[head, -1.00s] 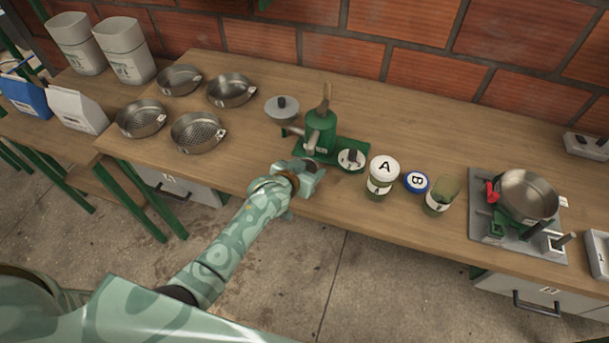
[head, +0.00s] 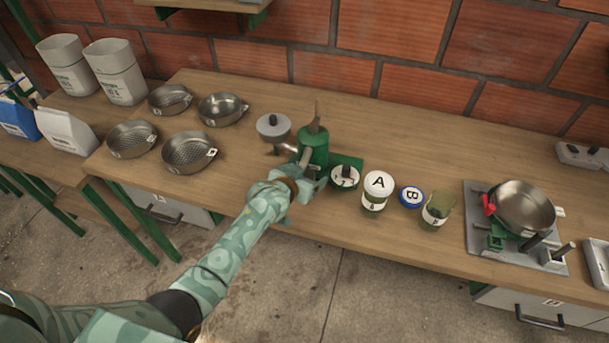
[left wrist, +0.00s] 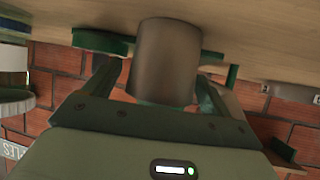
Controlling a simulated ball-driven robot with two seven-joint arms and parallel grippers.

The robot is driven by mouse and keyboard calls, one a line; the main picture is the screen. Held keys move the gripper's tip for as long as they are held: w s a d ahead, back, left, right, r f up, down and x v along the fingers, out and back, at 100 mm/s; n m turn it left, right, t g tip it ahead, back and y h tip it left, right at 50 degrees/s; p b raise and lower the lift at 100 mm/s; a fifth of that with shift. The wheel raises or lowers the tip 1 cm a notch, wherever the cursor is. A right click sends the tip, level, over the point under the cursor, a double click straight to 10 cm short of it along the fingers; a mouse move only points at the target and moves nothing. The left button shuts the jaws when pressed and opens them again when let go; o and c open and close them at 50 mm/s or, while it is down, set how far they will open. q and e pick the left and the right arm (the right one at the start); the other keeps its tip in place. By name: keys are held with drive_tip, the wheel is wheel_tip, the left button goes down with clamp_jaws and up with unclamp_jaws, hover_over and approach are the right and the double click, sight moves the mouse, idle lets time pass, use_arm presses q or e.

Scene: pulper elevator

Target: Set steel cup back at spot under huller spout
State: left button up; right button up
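The steel cup (left wrist: 166,62) is a plain grey cylinder between the two fingers of my left gripper (left wrist: 163,85) in the left wrist view. The fingers flank it closely and appear shut on it. In the head view, my left gripper (head: 308,182) is at the front of the green huller (head: 314,148), low beside its body. The cup is mostly hidden there by the gripper. The spot under the huller spout is also hidden, and I cannot tell whether the cup touches the table. My right gripper is not in view.
Right of the huller stand jar A (head: 376,204), a blue-lidded container B (head: 411,196) and an open jar (head: 437,210). A pan (head: 524,206) sits on a grey stand further right. Several sieve pans (head: 189,152) lie left. The front table strip is bare.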

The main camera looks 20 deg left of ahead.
use_arm(q)
drive_tip(key=shift+s, duration=0.1)
drive_tip(key=shift+s+a+r+p, duration=0.1)
drive_tip(key=shift+s+r+p, duration=0.2)
drive_tip(key=p+v, duration=0.6)
drive_tip(key=v, duration=0.9)
drive_tip(key=shift+s, duration=0.25)
drive_tip(key=shift+f, duration=0.1)
